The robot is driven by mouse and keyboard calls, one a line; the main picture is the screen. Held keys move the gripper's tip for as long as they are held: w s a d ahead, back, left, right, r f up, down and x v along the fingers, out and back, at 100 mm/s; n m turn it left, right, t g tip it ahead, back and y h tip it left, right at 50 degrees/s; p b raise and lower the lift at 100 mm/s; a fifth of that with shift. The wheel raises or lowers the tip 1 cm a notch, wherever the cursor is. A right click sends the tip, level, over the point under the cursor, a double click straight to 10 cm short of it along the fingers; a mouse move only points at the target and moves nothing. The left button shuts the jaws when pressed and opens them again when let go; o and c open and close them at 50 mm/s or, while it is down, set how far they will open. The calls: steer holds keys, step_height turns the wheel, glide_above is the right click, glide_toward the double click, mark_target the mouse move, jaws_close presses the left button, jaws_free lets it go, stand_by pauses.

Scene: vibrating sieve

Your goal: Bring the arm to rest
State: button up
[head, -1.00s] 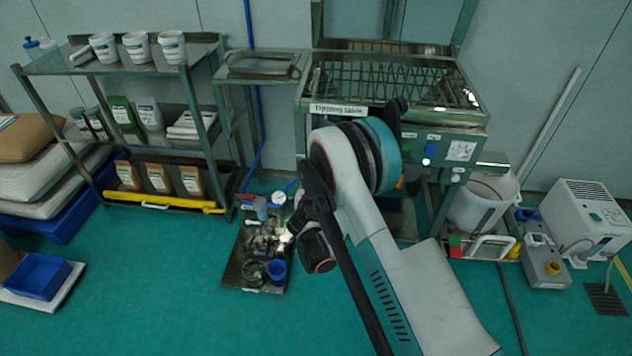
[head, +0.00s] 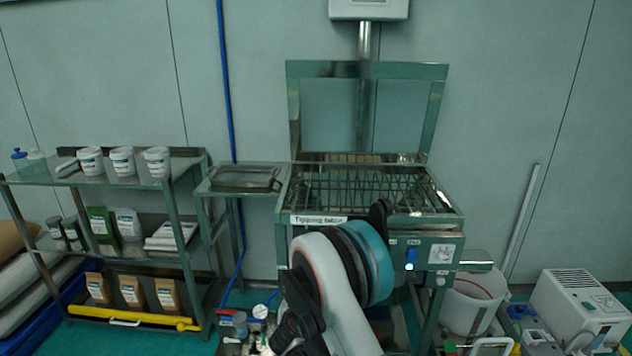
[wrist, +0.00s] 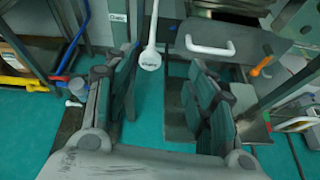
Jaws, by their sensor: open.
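My arm rises from the bottom of the head view, with its white link and teal-banded joint in front of the tipping table (head: 318,219). My gripper is not clearly visible there. In the wrist view my gripper (wrist: 163,92) is open, its two dark padded fingers well apart. No object is seen clamped between them. A white rod with a round labelled end (wrist: 149,60) shows beyond the gap; its distance from the fingers is hard to tell.
A shelf rack (head: 185,232) with white tubs, bags and a yellow bar stands left. A small side table (head: 208,187) adjoins the tipping table. A white bucket (head: 470,310) and white box unit (head: 577,315) stand right. A white handle (wrist: 210,47) shows in the wrist view.

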steer(key=s+d+r+m+g+h, duration=0.1)
steer(key=s+d+r+m+g, duration=0.15)
steer(key=d+r+m, duration=0.85)
steer(key=s+d+r+m+g, duration=0.1)
steer(key=s+d+r+m, duration=0.5)
steer(key=r, duration=0.8)
steer(key=s+d+r+m+g, duration=0.1)
steer(key=s+d+r+m, duration=0.25)
steer(key=s, duration=0.35)
steer(key=s+d+r+m, duration=0.3)
steer(key=s+d+m, duration=0.15)
steer(key=s, duration=0.35)
steer(key=s+d+f+m+g+y, duration=0.1)
steer(key=s+f+m, duration=0.1)
steer(key=s+m, duration=0.7)
steer(key=s, duration=0.7)
steer(key=shift+d+g+y, duration=0.15)
steer(key=shift+g+y, duration=0.15)
steer(key=shift+g, duration=0.05)
